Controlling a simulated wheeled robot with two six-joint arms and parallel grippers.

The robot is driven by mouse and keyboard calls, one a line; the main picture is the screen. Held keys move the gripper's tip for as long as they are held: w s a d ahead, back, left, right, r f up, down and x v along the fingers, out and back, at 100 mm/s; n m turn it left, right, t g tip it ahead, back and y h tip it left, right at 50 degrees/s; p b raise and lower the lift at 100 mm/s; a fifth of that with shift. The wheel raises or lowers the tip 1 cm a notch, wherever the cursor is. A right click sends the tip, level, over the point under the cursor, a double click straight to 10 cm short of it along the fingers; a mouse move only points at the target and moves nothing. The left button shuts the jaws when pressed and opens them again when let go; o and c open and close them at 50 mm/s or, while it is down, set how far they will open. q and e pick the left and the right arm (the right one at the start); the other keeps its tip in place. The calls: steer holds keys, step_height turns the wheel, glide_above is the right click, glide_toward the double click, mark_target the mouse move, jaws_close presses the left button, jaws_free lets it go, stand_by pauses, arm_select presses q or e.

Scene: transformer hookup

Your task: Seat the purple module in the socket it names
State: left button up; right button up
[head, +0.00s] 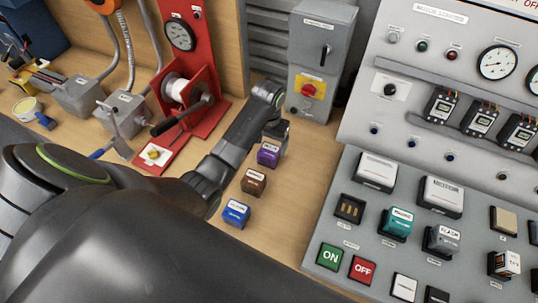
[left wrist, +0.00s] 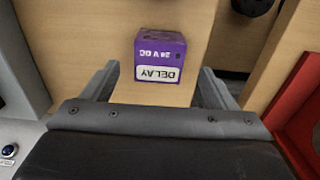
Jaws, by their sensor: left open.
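The purple module (head: 268,155) stands on the wooden bench, just below my left gripper (head: 277,131) in the head view. In the left wrist view, the purple module (left wrist: 160,57) shows a white label reading DELAY, upside down, and lies ahead between my two spread fingers. The left gripper is open and empty; I cannot tell how far the module is from the fingertips. An empty-looking socket (head: 349,208) with gold contacts is on the grey sloped panel; its small label is not legible. My right gripper is not in view.
A brown module (head: 254,181) and a blue module (head: 236,214) stand on the bench near my left arm. The panel holds a teal module (head: 397,222) and a grey module (head: 441,240). A red winch stand (head: 205,115) is left of the arm.

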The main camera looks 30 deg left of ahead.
mark_target(270, 149)
arm_select(q)
steer(key=shift+w+f+p, duration=0.2)
steer(key=shift+f+p, duration=0.05)
steer(key=shift+f, duration=1.1)
steer(key=shift+w+f+p, duration=0.2)
steer(key=shift+f+p, duration=0.05)
steer(key=shift+f, duration=1.1)
steer(key=c, duration=1.1)
steer(key=shift+r, duration=0.15)
